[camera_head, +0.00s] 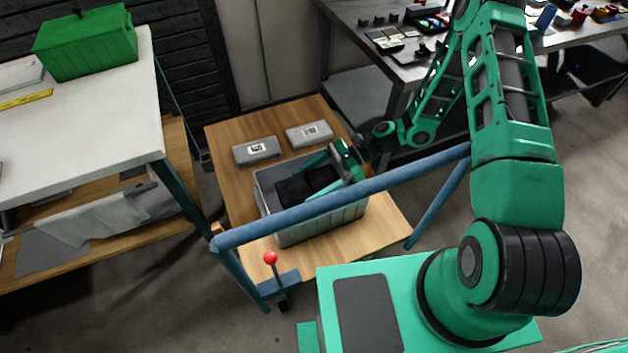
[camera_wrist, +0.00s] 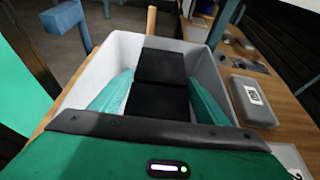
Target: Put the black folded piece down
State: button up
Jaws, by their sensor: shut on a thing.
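The black folded piece (camera_head: 304,183) is at the opening of a grey bin (camera_head: 325,226) on the wooden table. In the wrist view the piece (camera_wrist: 160,68) shows as two dark panels with a crease across it. My gripper (camera_head: 312,180) reaches over the bin from the right. Its two teal fingers (camera_wrist: 160,80) stand on either side of the piece and are shut on it. The bin's pale walls (camera_wrist: 122,48) surround the piece and fingers in the wrist view. I cannot tell whether the piece touches the bin floor.
Two grey cases with white labels, one on the left (camera_head: 257,151) and one on the right (camera_head: 309,134), lie behind the bin. A blue rail (camera_head: 330,205) crosses in front of it. A white-topped table (camera_head: 90,125) stands left. Bare wood (camera_head: 385,222) shows right of the bin.

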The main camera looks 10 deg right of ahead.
jog(key=shift+s+d+f, duration=0.1)
jog(key=shift+d+f, duration=0.05)
jog(key=shift+f, duration=0.45)
jog(key=o, duration=1.1)
jog(key=shift+w+d+r, duration=0.15)
jog(key=shift+w+r, duration=0.15)
jog(key=shift+r, duration=0.2)
jog(key=v, duration=1.1)
jog(key=shift+d+r, duration=0.2)
jog(key=shift+r, duration=0.25)
jog(key=shift+s, duration=0.15)
